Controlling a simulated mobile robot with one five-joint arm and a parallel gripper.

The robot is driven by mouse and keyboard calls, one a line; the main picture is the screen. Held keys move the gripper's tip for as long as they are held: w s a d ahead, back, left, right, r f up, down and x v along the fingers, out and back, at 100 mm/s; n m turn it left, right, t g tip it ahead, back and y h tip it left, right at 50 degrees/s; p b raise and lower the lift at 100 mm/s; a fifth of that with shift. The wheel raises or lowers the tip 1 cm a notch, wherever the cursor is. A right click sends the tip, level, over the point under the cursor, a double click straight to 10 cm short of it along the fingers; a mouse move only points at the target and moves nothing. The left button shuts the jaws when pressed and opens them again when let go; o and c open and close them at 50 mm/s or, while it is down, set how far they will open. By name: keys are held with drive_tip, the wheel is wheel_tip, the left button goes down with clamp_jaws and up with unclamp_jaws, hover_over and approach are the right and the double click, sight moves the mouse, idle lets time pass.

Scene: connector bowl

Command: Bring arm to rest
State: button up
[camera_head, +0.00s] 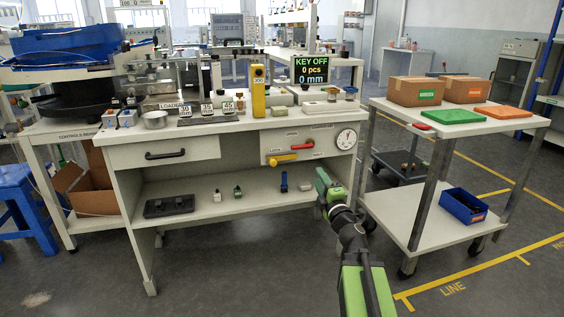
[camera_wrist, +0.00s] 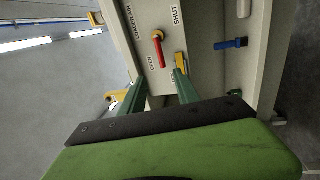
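My green arm reaches forward from the bottom right of the head view. My gripper (camera_head: 325,182) is in front of the right end of the workbench (camera_head: 237,138), just below the valve panel. In the wrist view my gripper (camera_wrist: 158,78) has two green fingers well apart, with nothing seen between them. A red lever (camera_wrist: 158,48) on the panel lies beyond the fingertips. A yellow handle (camera_wrist: 181,62) shows close to the right fingertip; contact cannot be told. The head view also shows the red lever (camera_head: 305,146) and a yellow lever (camera_head: 284,158).
A white cart (camera_head: 450,124) with boxes and a blue bin (camera_head: 464,205) stands close to the right of my arm. The bench shelf (camera_head: 225,206) holds small items, including a blue one (camera_head: 283,182). Floor is open in front of the bench, left of my arm.

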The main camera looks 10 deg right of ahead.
drive_tip(key=s+a+r+n+g+y+p, duration=0.15)
drive_tip(key=a+n+g+y+p, duration=0.65)
drive_tip(key=a+n, duration=1.35)
drive_tip(key=s+a+f+n+g+p, duration=0.45)
drive_tip(key=a+f+n, duration=0.25)
drive_tip(key=a+n, duration=0.2)
drive_tip(key=s+d+f+n+g+h, duration=0.4)
drive_tip(key=s+d+f+n, duration=0.3)
drive_tip(key=n, duration=0.4)
drive_tip(key=s+d+f+n+g+h, duration=0.45)
drive_tip(key=s+d+n, duration=0.3)
drive_tip(key=n, duration=0.45)
wheel_tip(320, 180, up, 38)
drive_tip(key=p, duration=3.7)
drive_tip(key=shift+s+a+r+t, duration=0.25)
drive_tip(key=shift+s+a+t, duration=0.1)
drive_tip(key=shift+a+t, duration=0.05)
